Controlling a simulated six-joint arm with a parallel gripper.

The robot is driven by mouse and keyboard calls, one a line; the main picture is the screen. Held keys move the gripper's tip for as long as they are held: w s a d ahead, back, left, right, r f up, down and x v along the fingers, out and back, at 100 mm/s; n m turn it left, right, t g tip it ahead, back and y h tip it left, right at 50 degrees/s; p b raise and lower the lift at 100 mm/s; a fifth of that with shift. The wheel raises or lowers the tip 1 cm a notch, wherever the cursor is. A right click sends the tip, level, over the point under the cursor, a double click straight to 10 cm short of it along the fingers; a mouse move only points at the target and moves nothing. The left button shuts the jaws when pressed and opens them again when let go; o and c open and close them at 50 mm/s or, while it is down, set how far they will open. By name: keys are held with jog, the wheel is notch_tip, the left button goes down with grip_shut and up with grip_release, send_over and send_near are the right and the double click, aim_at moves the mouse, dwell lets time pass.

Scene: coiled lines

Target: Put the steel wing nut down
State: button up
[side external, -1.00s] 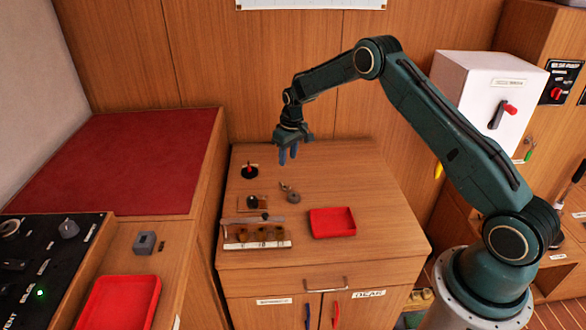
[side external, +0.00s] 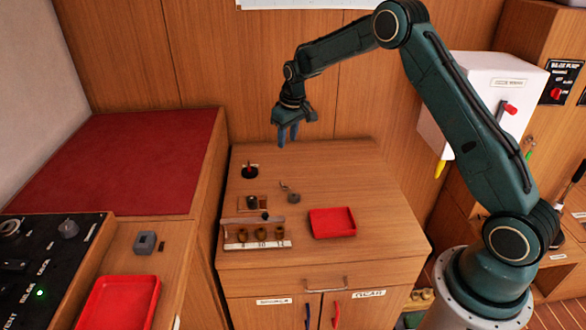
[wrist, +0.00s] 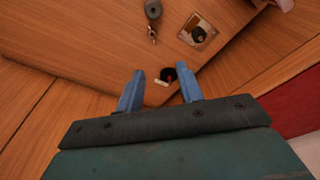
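A small metallic piece (side external: 284,185), which looks like the steel wing nut, lies on the wooden cabinet top beside a short grey cylinder (side external: 294,197). In the wrist view the small piece (wrist: 152,34) shows just below the grey cylinder (wrist: 153,9); its exact shape is too small to tell. My gripper (side external: 288,136) hangs above the back of the cabinet top, clear of both. In the wrist view its blue fingers (wrist: 160,72) are spread apart with nothing held between them.
A red-and-black knob (side external: 250,171) stands at the back left. A square plate with a dark part (side external: 252,203), a labelled rack of brown pieces (side external: 257,243) and a red tray (side external: 332,222) are nearer the front. The right of the top (side external: 375,200) is clear.

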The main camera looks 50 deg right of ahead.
jog(key=s+a+r+t, duration=0.1)
jog(key=s+a+r, duration=0.3)
jog(key=s+r, duration=0.55)
jog(key=s+a+r+t, duration=0.1)
jog(key=s+a+r, duration=0.3)
jog(key=s+r, duration=0.55)
jog(key=s+a, duration=0.2)
jog(key=s, duration=0.8)
jog(key=s+a+r+t, duration=0.1)
jog(key=s+a, duration=0.1)
jog(key=s, duration=0.9)
jog(key=shift+a+r+t, duration=0.15)
jog(key=shift+a+t, duration=0.1)
jog(key=shift+t, duration=0.05)
